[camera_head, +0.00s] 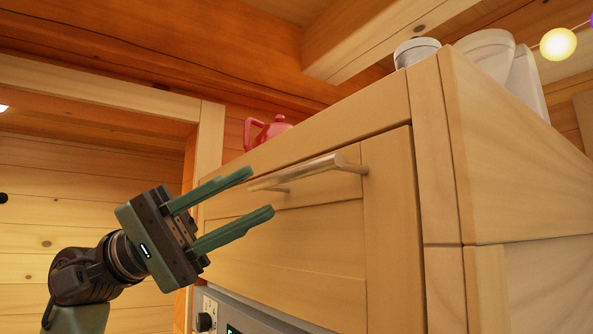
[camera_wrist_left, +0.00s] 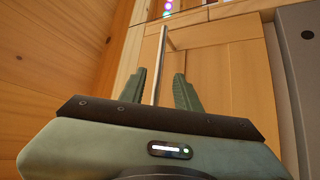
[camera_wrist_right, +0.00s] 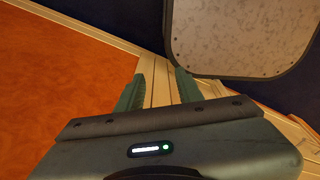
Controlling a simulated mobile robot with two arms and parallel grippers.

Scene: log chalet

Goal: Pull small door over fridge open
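The small wooden door (camera_head: 300,245) is shut in the upper cabinet, above an appliance front. A straight metal bar handle (camera_head: 315,172) runs along the door's upper part. My left gripper (camera_head: 258,195) is open in front of the door, at the handle's left end. In the left wrist view the handle bar (camera_wrist_left: 158,65) lies between the two spread fingers (camera_wrist_left: 163,88), with gaps to them. I cannot tell how deep the bar sits between them. My right gripper (camera_wrist_right: 157,90) is open and empty, away from the cabinet door.
The appliance (camera_head: 240,315) with a knob and display is below the door. A red teapot (camera_head: 268,131) and white vessels (camera_head: 487,52) stand on the cabinet top. In the right wrist view a grey panel (camera_wrist_right: 240,35) lies close beyond the fingers, beside an orange floor area (camera_wrist_right: 60,95).

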